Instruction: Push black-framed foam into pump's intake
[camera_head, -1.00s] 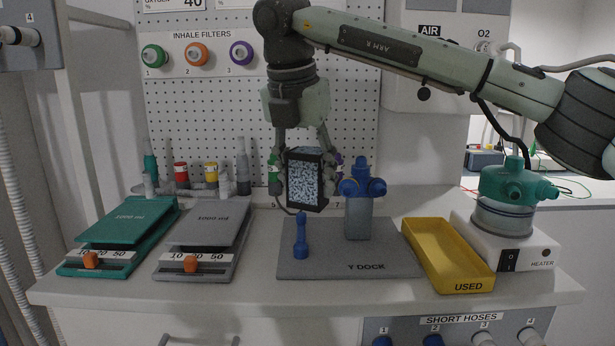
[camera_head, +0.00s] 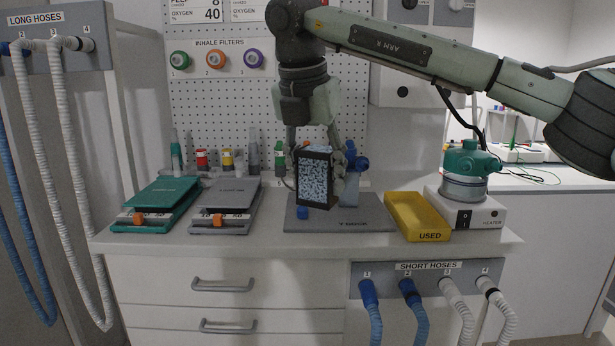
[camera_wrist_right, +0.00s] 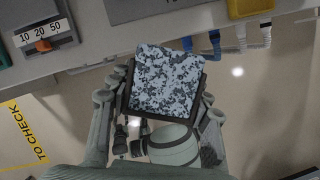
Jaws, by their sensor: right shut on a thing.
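The black-framed foam (camera_head: 314,178) is a block with a speckled pale-blue face in a black frame. My left gripper is not in view.
The counter bears a green bellows unit (camera_head: 160,198), a grey one (camera_head: 228,200), the Y DOCK mat (camera_head: 370,220), a yellow USED tray (camera_head: 420,230) and a heater (camera_head: 478,214). Long hoses (camera_head: 75,180) hang at left. A floor marking reads TO CHECK (camera_wrist_right: 28,130).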

